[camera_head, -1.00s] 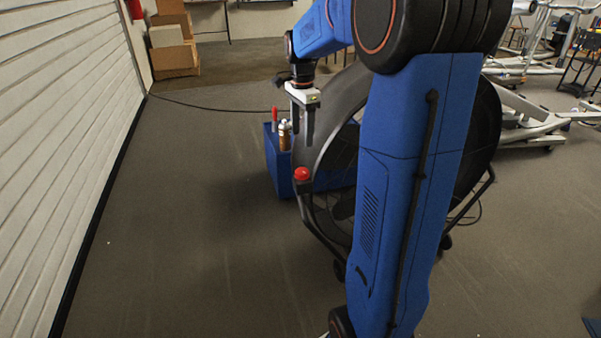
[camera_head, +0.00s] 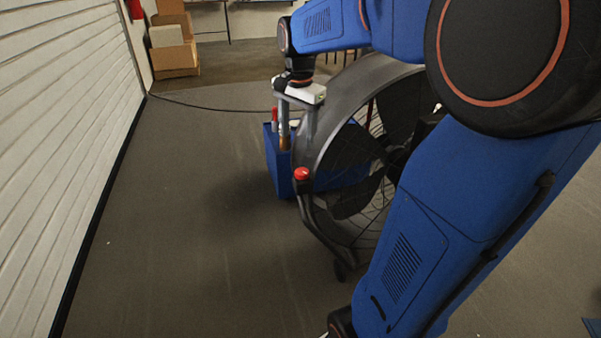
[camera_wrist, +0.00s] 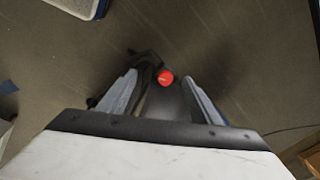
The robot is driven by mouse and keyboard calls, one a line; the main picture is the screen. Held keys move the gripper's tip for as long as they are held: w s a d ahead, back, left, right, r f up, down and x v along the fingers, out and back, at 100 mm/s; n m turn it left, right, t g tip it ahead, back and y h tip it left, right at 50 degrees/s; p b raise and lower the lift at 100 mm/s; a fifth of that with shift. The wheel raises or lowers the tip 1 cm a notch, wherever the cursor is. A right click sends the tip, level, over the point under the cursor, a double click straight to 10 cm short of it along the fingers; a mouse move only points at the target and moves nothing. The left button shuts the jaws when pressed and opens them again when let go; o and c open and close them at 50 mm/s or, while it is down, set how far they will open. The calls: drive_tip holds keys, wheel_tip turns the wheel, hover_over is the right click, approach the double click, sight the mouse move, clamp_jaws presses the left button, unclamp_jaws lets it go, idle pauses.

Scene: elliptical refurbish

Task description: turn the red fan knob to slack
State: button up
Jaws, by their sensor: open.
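The red fan knob (camera_head: 302,174) sits on the side of the large black drum fan (camera_head: 322,140), near the fan's left rim. My gripper (camera_head: 296,145) hangs pointing down above the knob, with its fingers apart and empty. In the wrist view the knob (camera_wrist: 166,77) shows between and beyond the two open fingertips (camera_wrist: 161,76), close to the middle. The fingers do not touch it. The knob's pointer or marking is too small to read.
A blue box (camera_head: 281,172) with bottles or tools stands on the floor behind the fan's left side. Cardboard boxes (camera_head: 173,45) stand at the back left. A white slatted shutter (camera_head: 60,120) runs along the left. The floor left of the fan is clear.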

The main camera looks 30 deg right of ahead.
drive_tip(key=s+a+f+n+t, duration=0.1)
drive_tip(key=s+a+n, duration=0.2)
drive_tip(key=s, duration=0.3)
drive_tip(key=s+a+f+n+t, duration=0.1)
drive_tip(key=s+a+n, duration=0.3)
drive_tip(key=s, duration=0.3)
drive_tip(key=shift+s+a+n, duration=0.25)
drive_tip(key=shift+a+n, duration=0.05)
drive_tip(key=shift+n, duration=0.3)
drive_tip(key=m+g, duration=0.3)
drive_tip(key=m, duration=1.8)
hover_over(302, 171)
wheel_tip(302, 171, down, 17)
drive_tip(key=shift+f, duration=0.15)
drive_tip(key=c, duration=1.1)
